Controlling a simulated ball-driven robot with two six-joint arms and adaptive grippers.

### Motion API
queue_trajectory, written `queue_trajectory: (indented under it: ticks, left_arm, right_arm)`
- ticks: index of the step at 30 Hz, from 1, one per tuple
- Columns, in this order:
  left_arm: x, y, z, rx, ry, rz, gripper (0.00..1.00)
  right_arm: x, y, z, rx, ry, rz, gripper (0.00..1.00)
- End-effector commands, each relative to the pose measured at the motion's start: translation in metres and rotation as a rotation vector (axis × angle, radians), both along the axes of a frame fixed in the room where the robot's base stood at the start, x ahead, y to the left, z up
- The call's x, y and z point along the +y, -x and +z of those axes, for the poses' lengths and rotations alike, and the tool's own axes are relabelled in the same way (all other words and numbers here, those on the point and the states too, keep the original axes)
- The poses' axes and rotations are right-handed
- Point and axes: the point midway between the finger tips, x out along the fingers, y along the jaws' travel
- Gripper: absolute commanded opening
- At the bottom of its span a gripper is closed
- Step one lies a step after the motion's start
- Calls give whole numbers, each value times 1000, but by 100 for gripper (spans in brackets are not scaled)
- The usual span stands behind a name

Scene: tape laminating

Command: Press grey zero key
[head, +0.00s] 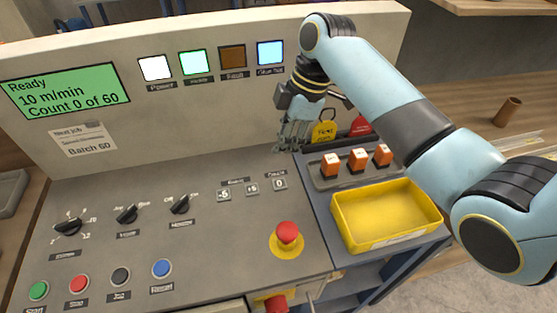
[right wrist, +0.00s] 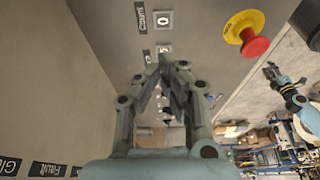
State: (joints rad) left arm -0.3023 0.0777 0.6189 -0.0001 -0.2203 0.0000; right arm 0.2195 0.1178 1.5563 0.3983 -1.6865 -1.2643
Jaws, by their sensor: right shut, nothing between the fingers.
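The grey zero key (head: 280,184) is a small light square marked 0 on the grey console, under a small label. In the right wrist view the zero key (right wrist: 163,18) lies beyond my fingertips, with the 5 key (right wrist: 165,49) closer to them. My right gripper (head: 290,146) is shut and empty, pointing down above the console's back right part, behind the zero key in the head view. Its fingertips also show in the right wrist view (right wrist: 173,62), apart from the zero key. My left gripper (right wrist: 272,72) shows small at the right of the right wrist view; its jaws are unclear.
Keys marked -6 (head: 224,195) and +5 (head: 252,188) sit left of the zero key. A red emergency button (head: 288,232) stands in front. A yellow tray (head: 346,238) and orange-topped blocks (head: 358,159) are to the right. A green display (head: 66,91) reads Count 0 of 60.

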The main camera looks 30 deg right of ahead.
Motion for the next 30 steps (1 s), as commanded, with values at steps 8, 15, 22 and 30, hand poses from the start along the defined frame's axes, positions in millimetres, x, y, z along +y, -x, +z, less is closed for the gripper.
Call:
queue_trajectory:
  ticks: [8, 15, 22, 30]
  left_arm:
    - [1, -5, -3, -7, -1, 0, 34]
    - [1, -4, -3, -5, -2, 0, 34]
    - [2, -3, -3, -5, -2, -1, 34]
    - [2, -3, -3, -4, -2, -1, 34]
  right_arm:
    - [-7, 2, 24, 0, 1, 0, 0]
    - [-7, 2, 25, 1, 1, -1, 0]
    - [-7, 2, 25, 0, 0, 0, 0]
    - [-7, 2, 25, -1, 0, 0, 0]
